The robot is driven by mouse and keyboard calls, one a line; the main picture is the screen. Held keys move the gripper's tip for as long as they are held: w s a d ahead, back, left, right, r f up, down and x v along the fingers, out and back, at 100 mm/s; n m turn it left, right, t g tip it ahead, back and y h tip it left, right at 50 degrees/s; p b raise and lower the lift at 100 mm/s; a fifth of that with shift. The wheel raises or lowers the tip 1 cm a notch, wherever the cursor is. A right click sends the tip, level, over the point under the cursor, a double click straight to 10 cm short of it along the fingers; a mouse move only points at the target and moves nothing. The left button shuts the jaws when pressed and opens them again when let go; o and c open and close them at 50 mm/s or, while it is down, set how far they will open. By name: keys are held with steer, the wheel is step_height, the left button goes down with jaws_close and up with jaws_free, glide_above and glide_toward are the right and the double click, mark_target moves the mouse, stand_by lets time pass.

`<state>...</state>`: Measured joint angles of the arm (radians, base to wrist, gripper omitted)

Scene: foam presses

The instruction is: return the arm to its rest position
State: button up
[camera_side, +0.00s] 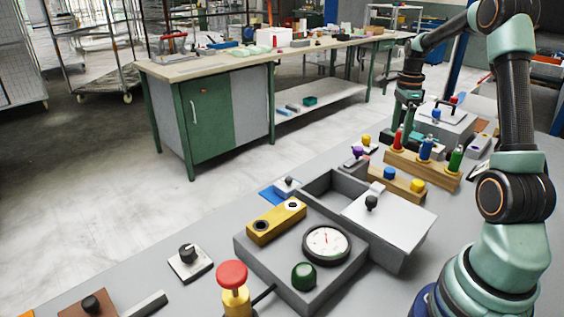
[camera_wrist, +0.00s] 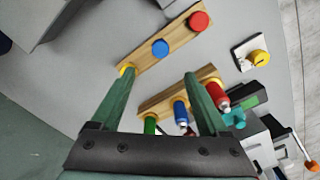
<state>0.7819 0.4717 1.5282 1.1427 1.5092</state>
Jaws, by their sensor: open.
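My gripper (camera_side: 403,128) hangs at the end of my arm, just behind the red end of a wooden rack in the side view. In the wrist view my gripper (camera_wrist: 158,72) has two green fingers spread wide, with nothing held between the tips. The wooden rack (camera_wrist: 152,106) holds a red, a blue and a green bottle and lies partly behind the fingers. It also shows in the side view (camera_side: 440,177). My arm reaches out over the grey table and bends down at the wrist. I cannot tell the exact height of the fingertips.
A wooden bar (camera_wrist: 143,57) with red, blue and yellow knobs lies beyond the fingertips. A grey box (camera_side: 330,246) with a dial, a green button and an open bin stands nearer. A red-topped yellow post (camera_side: 236,297) is at front left. A grey press (camera_side: 452,122) stands behind the rack.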

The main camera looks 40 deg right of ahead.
steer(key=w+a+r+n+t+h, duration=0.1)
steer(key=a+r+n, duration=0.4)
steer(key=a, duration=0.4)
steer(key=w+a+r+n+t, duration=0.1)
steer(key=a+r+n, duration=0.2)
steer(key=a+n, duration=0.45)
steer(key=s+a+n+t+y, duration=0.1)
steer(key=s+a+n+t, duration=0.2)
steer(key=a+n, duration=1)
steer(key=s+a, duration=0.3)
steer(key=shift+s+r+n+t, duration=0.2)
steer(key=shift+r+n+t, duration=0.1)
steer(key=shift+n, duration=0.05)
